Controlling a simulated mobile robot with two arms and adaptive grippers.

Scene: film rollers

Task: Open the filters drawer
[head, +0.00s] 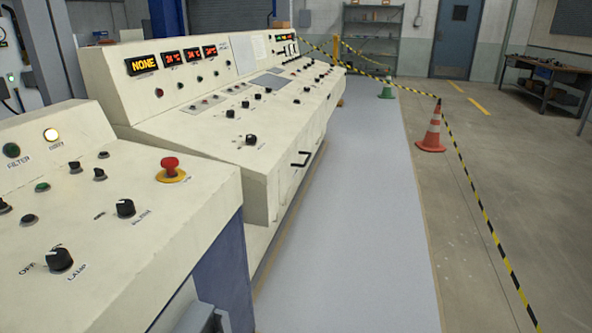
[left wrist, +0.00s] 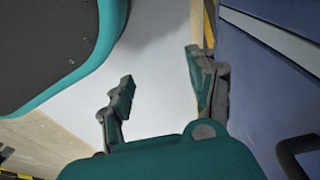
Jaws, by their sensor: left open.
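In the left wrist view my left gripper (left wrist: 160,82) is open, with nothing between its two fingers. A blue panel (left wrist: 262,85) stands close along its right side. A dark curved handle (left wrist: 297,155) shows at the lower right edge, partly cut off and apart from the fingers. In the head view a black bar handle (head: 301,159) is on the cream console's front face, which looks closed. No drawer label is readable, so I cannot tell which handle belongs to the filters drawer. Neither gripper is clearly visible in the head view.
The near cream console (head: 205,215) has knobs and a red emergency button (head: 170,167). A longer console (head: 240,175) continues behind it. The pale floor strip (head: 355,220) is clear. Striped tape and an orange cone (head: 433,130) border it on the right.

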